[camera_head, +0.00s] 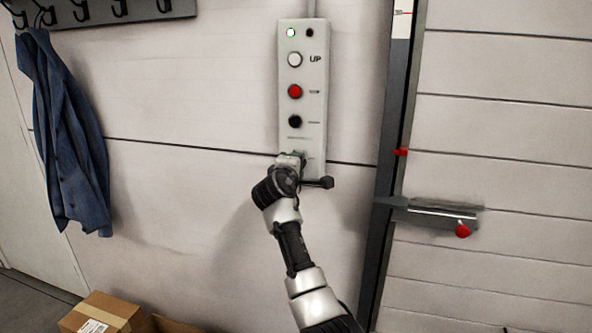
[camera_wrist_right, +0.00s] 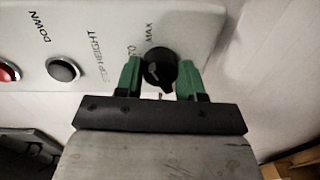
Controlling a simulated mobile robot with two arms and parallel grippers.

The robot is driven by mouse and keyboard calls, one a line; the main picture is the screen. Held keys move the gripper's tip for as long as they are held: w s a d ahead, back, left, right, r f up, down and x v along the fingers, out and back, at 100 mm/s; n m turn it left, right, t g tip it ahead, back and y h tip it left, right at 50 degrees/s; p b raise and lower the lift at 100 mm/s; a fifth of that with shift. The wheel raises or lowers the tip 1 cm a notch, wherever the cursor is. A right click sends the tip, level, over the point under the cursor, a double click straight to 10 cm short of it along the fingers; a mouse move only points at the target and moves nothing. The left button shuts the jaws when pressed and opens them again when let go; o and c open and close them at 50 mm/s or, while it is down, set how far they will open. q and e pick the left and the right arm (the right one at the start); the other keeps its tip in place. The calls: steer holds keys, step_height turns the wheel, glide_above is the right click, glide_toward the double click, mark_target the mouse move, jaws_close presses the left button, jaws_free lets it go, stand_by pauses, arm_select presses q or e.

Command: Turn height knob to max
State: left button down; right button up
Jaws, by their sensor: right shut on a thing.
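The control panel (camera_head: 315,110) is a pale upright box on the wall with a white UP button (camera_head: 294,59), a red button (camera_head: 295,91) and a black button (camera_head: 295,121). The height knob (camera_wrist_right: 159,68) is black and round, beside the printed words HEIGHT and MAX in the right wrist view. My right gripper (camera_wrist_right: 160,78) has its green fingers on either side of the knob, shut on it. In the head view the right gripper (camera_head: 291,160) is at the panel's lower end and hides the knob. My left gripper is not in view.
A blue jacket (camera_head: 68,130) hangs from a hook rail at the left. A dark vertical rail (camera_head: 388,150) with a bracket (camera_head: 435,212) and red knob (camera_head: 462,230) stands right of the panel.

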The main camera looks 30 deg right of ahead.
steer(key=shift+f+m, duration=0.15)
steer(key=shift+m, duration=0.75)
steer(key=shift+b, duration=0.3)
steer(key=o, duration=0.9)
steer(key=shift+s, duration=0.1)
steer(key=b+v, duration=0.1)
steer(key=v, duration=0.9)
steer(key=shift+s+a, duration=0.25)
